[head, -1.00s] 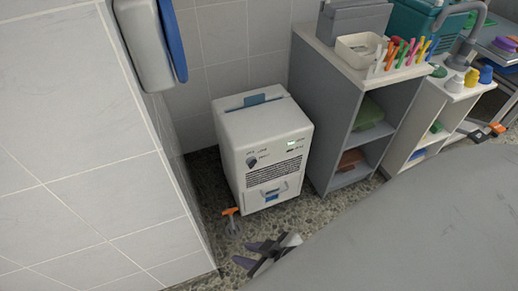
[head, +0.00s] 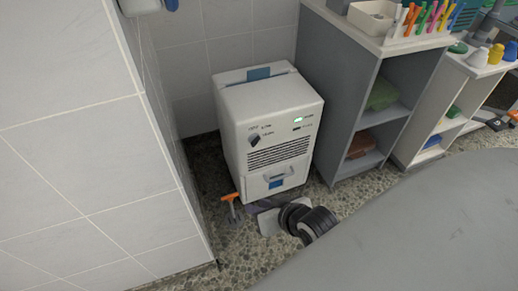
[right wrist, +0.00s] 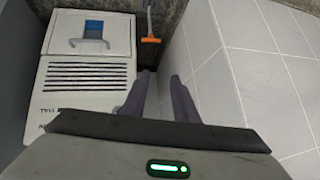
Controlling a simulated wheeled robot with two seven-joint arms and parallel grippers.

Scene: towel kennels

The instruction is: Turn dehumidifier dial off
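The white dehumidifier (head: 232,140) stands on the floor against the tiled wall. Its dark dial (head: 254,141) is on the upper left of the front, near small printed labels; its pointer setting is too small to read. A green display (head: 298,119) is lit to the right. My right gripper (head: 256,207) is low in front of the dehumidifier, below the dial and apart from it. In the right wrist view its two fingers (right wrist: 163,82) are spread with nothing between them. My left gripper is not in view.
An orange-headed tool (head: 230,198) is by the dehumidifier's lower left corner. A tiled wall (head: 90,150) rises close on the left. A grey shelf unit (head: 340,85) stands on the right, holding a green item (head: 382,94). Pebbled floor lies in front.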

